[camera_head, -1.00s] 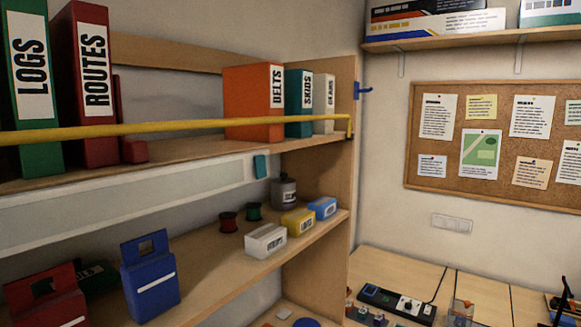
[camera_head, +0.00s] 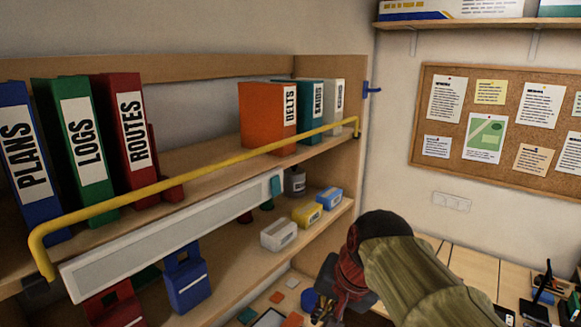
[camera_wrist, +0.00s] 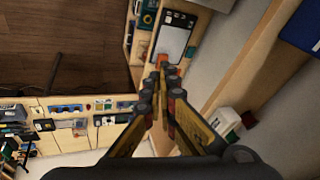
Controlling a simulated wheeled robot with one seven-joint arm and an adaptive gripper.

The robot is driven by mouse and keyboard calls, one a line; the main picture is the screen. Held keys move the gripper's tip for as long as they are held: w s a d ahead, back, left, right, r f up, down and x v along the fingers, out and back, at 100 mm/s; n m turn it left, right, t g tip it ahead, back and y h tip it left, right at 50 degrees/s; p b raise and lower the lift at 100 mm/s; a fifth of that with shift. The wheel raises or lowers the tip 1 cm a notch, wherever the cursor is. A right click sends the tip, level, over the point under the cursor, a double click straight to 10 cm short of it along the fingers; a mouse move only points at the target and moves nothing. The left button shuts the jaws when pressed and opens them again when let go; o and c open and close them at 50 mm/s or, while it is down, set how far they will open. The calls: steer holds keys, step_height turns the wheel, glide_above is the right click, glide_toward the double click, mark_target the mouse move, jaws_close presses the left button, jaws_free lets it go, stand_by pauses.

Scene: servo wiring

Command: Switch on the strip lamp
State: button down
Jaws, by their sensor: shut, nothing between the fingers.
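The strip lamp (camera_head: 165,238) is a long pale panel under the front of the upper shelf, and it looks unlit. A teal piece (camera_head: 275,185) sits at its right end. My gripper (camera_head: 324,308) is low at the lower right of the lamp, clear of it, in front of the lower shelf's right end. In the wrist view my gripper (camera_wrist: 161,72) has its fingers together with nothing between them. I cannot make out the lamp in the wrist view.
A yellow rail (camera_head: 200,178) runs across the upper shelf's front, above the lamp. Small boxes (camera_head: 279,234) stand on the shelf below, near the teal piece. A blue bin (camera_head: 186,278) stands under the lamp. A side panel (camera_head: 345,170) closes the shelf's right.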

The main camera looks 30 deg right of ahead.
mark_target(276, 186)
steer(key=w+d+r+m+t+y+p, duration=0.1)
steer(key=r+m+p, duration=0.4)
steer(key=r+m, duration=0.5)
steer(key=w+d+r+m+t+y+p, duration=0.1)
steer(key=w+d+r+m+p, duration=0.3)
steer(key=r+m, duration=0.7)
steer(key=shift+r+y+p, duration=0.6)
steer(key=shift+r+p, duration=0.45)
steer(key=shift+r, duration=2.35)
steer(key=shift+w, duration=0.1)
steer(key=w+r+p+x, duration=0.1)
steer(key=w+x, duration=0.1)
steer(key=x, duration=1)
steer(key=shift+w+a, duration=0.35)
steer(key=shift+a, duration=0.1)
steer(key=shift+p, duration=0.3)
